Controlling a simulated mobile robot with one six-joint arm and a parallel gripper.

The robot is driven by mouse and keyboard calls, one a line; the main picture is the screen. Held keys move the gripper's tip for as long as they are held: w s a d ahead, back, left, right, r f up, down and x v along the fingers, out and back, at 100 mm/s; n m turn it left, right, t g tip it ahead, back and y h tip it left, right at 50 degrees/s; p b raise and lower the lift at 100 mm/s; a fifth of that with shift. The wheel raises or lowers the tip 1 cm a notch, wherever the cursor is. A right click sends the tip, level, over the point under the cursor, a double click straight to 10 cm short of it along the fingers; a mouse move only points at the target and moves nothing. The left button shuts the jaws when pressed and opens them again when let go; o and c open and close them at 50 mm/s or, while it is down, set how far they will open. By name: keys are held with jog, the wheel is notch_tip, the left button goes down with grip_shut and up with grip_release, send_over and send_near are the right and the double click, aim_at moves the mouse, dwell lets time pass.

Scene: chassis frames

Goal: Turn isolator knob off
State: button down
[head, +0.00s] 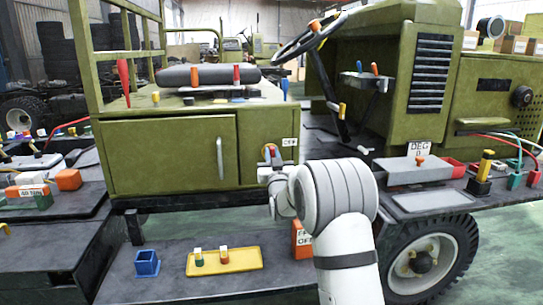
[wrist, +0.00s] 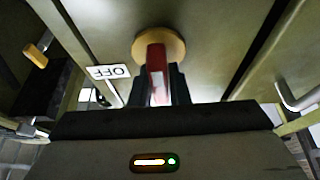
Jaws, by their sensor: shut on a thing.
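The isolator knob is a red bar handle (wrist: 156,62) on a round tan base (wrist: 176,44), set on the green chassis panel. In the wrist view, my gripper (wrist: 158,90) has its dark fingers on both sides of the red handle and is shut on it. A white OFF label (wrist: 110,72) lies to the left of the knob in that view. In the head view, the knob (head: 270,152) shows small at the right end of the green cabinet, and my white arm hides most of my gripper there.
A green cabinet (head: 170,155) with a pale door handle stands left of my arm. A yellow tray (head: 225,262) and a blue cup (head: 147,263) are on the lower step. A grey block (head: 410,172) and a wheel (head: 425,268) are to the right.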

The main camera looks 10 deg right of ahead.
jog(key=shift+f+n+b, duration=0.1)
jog(key=shift+n+b, duration=0.2)
jog(key=shift+b, duration=0.05)
jog(key=n+y+b, duration=0.2)
jog(key=n+b, duration=0.1)
jog(key=shift+f+n, duration=0.15)
jog(key=shift+n, duration=0.25)
jog(key=n+g+y+b, duration=0.1)
jog(key=n+b, duration=0.1)
jog(key=n, duration=0.1)
jog(key=n+y+b, duration=0.1)
jog(key=n+y, duration=0.1)
jog(key=n, duration=0.2)
jog(key=shift+a+g+y+b, duration=0.15)
jog(key=shift+g+y+b, duration=0.15)
jog(key=shift+g+b, duration=0.1)
jog(key=n+g, duration=0.1)
jog(key=n, duration=0.2)
jog(key=n+g+y, duration=0.1)
jog(key=n, duration=0.2)
jog(key=n+g+p, duration=0.1)
jog(key=n+g, duration=0.1)
jog(key=n, duration=0.2)
jog(key=shift+a+n, duration=0.1)
jog(key=shift+n, duration=0.3)
jog(key=shift+f, duration=0.1)
jog(key=c, duration=1.4)
grip_release()
